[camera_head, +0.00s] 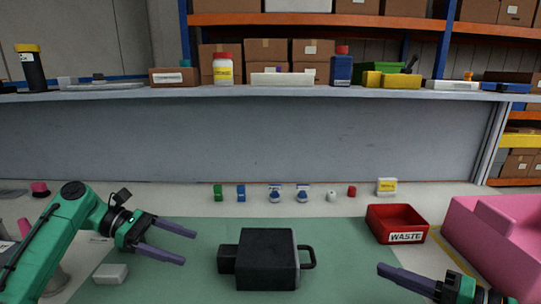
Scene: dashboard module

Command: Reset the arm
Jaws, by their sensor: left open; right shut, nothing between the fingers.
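My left gripper (190,245) comes in from the left on a green arm. Its two dark fingers are spread apart with nothing between them, above the left part of the green mat (185,285). My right gripper (384,269) is at the lower right, its dark fingers together and pointing left, with nothing held. Most of the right arm is outside the view. A black dashboard module (268,258) with a handle on its right side rests on the mat between the two grippers, apart from both.
A red waste bin (412,236) stands at the mat's right edge, beside a large pink container (500,245). Several small items, including a green block (218,192) and a red one (351,191), line the back. A white block (111,273) lies below my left arm.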

